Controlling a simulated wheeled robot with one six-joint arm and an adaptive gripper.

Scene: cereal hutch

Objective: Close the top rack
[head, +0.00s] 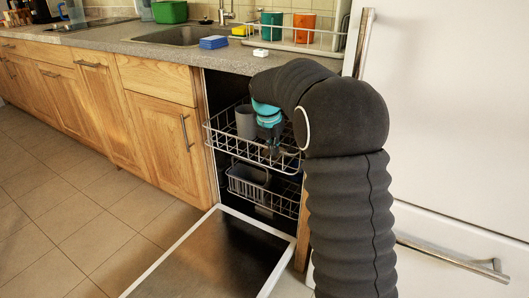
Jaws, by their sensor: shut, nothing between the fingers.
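The dishwasher stands open below the counter. Its top rack (225,133) is a white wire basket that sticks out a little past the front of the cabinet. A grey cup (246,122) stands in the rack. My gripper (273,150) is shut and empty, at the front right of the top rack and pointing down. I cannot tell whether it touches the wires. My dark arm hides the rack's right side. The lower rack (236,186) holds a dark grey container (247,174) and sits inside, below the top rack.
The dishwasher door (215,262) lies folded down in front, over the tiled floor. Wooden cabinets (158,135) are at left and a white fridge (455,120) at right. The counter above holds a sink (190,36), a blue sponge (213,42) and a dish rack with cups.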

